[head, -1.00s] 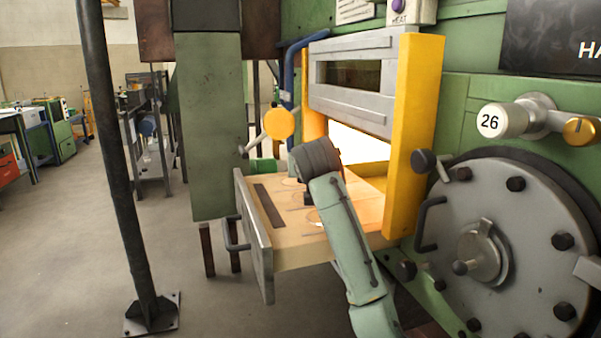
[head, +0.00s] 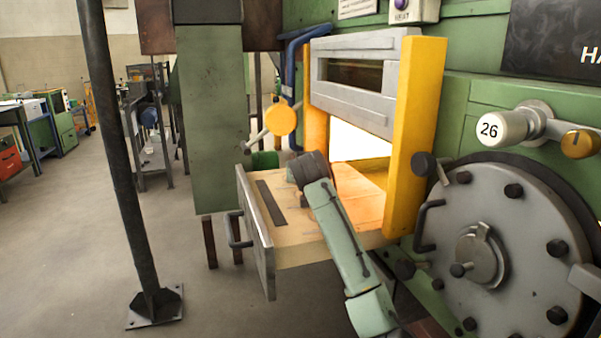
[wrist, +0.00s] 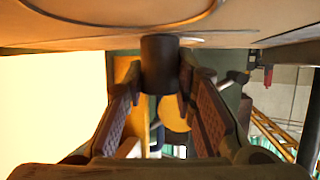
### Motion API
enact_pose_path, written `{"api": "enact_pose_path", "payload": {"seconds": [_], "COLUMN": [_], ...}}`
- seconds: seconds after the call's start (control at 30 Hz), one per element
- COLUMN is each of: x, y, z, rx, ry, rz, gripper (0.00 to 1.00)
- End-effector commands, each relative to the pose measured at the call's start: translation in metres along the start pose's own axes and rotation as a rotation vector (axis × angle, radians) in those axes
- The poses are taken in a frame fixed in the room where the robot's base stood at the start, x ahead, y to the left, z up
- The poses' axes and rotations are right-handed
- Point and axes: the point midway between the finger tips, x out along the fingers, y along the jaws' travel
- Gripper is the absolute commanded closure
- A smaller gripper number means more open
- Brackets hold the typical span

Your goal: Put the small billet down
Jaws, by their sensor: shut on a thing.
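The small billet (wrist: 160,63) is a short dark cylinder between the fingertips of my gripper (wrist: 160,85) in the wrist view. The gripper is shut on it. The wrist picture shows the pale tray surface (wrist: 60,32) along its top, and the billet's far end reaches up to it there; I cannot tell whether they touch. In the head view the pale tray (head: 290,252) sticks out below the glowing furnace opening (head: 358,143).
A yellow post (head: 414,135) stands right of the opening, beside a large bolted round hatch (head: 505,250). A grey front plate with a handle (head: 256,235) closes the tray's left end. A dark pole (head: 122,160) stands at left. Floor between pole and benches is open.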

Motion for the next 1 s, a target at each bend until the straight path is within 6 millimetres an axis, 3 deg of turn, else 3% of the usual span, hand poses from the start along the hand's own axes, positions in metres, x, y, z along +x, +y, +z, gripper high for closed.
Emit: {"api": "enact_pose_path", "payload": {"seconds": [0.07, 0.1, 0.37, 0.77, 1.0], "x": [0.001, 0.001, 0.001, -0.003, -0.045], "y": [0.0, 0.0, 0.0, 0.0, -0.001], "z": [0.003, 0.003, 0.003, -0.001, 0.001], "rx": [0.0, 0.0, 0.0, 0.0, 0.0], "ry": [0.001, -0.001, -0.001, 0.0, 0.003], "rz": [-0.001, 0.0, 0.0, 0.0, -0.002], "gripper": [1.0, 0.74, 0.56, 0.55, 0.55]}}
